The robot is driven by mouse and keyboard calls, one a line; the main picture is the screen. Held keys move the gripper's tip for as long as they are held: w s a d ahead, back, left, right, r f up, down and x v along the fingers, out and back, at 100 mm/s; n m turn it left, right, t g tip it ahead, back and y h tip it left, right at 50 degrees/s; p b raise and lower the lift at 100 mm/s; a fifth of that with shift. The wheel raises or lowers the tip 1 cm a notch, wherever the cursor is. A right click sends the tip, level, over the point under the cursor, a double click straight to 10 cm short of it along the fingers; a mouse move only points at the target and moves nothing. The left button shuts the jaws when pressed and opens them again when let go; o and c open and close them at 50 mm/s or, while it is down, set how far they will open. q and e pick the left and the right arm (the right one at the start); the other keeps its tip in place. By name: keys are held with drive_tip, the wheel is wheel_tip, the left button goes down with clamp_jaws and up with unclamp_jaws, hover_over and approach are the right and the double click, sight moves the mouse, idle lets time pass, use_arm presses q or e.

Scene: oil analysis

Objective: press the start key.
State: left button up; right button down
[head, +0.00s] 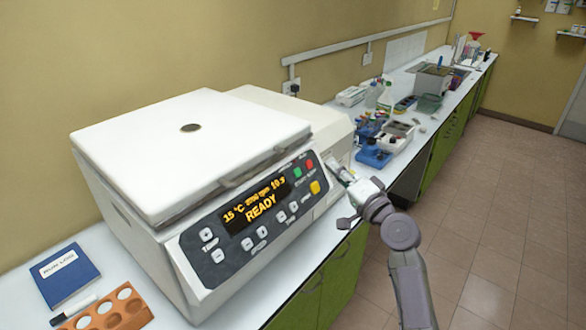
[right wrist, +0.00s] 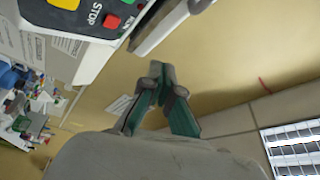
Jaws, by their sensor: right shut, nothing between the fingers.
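The white centrifuge (head: 215,150) stands on the bench with its lid down. Its dark panel has a lit display (head: 257,201) that reads READY. Near the panel's right end are a green key (head: 297,171), a red key (head: 309,163) and a larger yellow key (head: 315,187). The right wrist view shows the red key (right wrist: 112,22), marked STOP, and part of the green key (right wrist: 128,2). My right gripper (head: 342,173) is shut and empty, to the right of the panel and apart from the keys. Its fingertips (right wrist: 158,80) meet in the wrist view. My left gripper is not in view.
A blue run log (head: 66,275), a pen (head: 75,309) and an orange rack (head: 108,312) lie at the front left of the bench. Blue racks and bottles (head: 374,150) stand behind my right gripper. The floor (head: 470,230) to the right is clear.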

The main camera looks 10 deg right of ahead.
sight(297, 172)
drive_tip(key=shift+d, duration=0.15)
drive_tip(key=w+a+f+b, duration=0.1)
drive_tip(key=w, duration=0.1)
drive_tip(key=w+a+f+b, duration=0.3)
drive_tip(key=b, duration=0.1)
drive_tip(key=shift+w+a+f, duration=0.3)
drive_tip(key=shift+w+f, duration=0.05)
drive_tip(key=shift+w, duration=0.05)
idle(0.6)
drive_tip(key=shift+w+a, duration=0.1)
idle(0.9)
drive_tip(key=shift+w+a+f+b, duration=0.15)
drive_tip(key=shift+w+f+b, duration=0.05)
drive_tip(key=shift+b, duration=0.1)
